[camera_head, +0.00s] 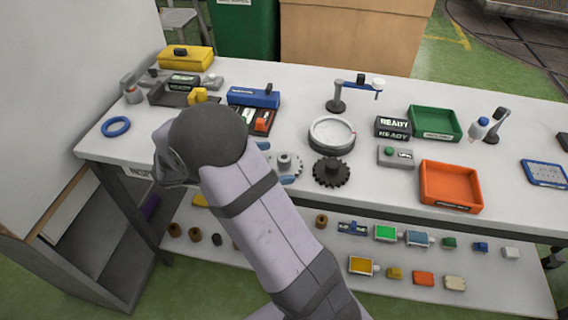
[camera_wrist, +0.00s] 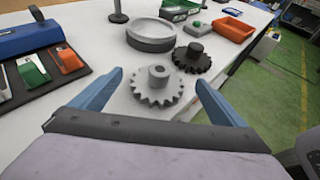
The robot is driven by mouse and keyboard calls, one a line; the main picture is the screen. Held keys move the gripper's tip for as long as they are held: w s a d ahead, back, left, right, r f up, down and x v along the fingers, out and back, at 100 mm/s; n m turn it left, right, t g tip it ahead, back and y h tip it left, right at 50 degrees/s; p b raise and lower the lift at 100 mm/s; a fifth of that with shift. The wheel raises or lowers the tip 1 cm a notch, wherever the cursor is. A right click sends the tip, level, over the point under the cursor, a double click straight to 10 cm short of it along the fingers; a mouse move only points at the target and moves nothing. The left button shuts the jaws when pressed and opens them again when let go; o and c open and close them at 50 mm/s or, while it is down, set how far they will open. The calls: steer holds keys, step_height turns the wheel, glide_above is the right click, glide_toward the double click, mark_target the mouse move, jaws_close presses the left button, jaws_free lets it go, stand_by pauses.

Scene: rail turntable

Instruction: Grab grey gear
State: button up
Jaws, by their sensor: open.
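The grey gear (camera_wrist: 157,86) lies flat on the white table, with teeth around its rim and a raised hub with a hole. It also shows in the head view (camera_head: 285,164), partly hidden by my arm. My gripper (camera_wrist: 150,93) is open, with one blue finger on each side of the grey gear in the wrist view. No contact with the gear shows. In the head view most of the gripper is hidden behind my arm. A black gear (camera_wrist: 192,58) lies right beside the grey one.
A round grey dish (camera_head: 331,135) stands behind the gears. A grey button box (camera_head: 395,156) and an orange tray (camera_head: 450,186) are to the right. A blue-lidded box (camera_wrist: 28,35) and a dark holder with coloured blocks (camera_wrist: 70,62) are at left.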

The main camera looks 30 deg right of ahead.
mark_target(278, 161)
steer(key=shift+p+x, duration=0.4)
steer(key=shift+x, duration=1.75)
steer(key=shift+w, duration=0.1)
steer(key=c, duration=1.5)
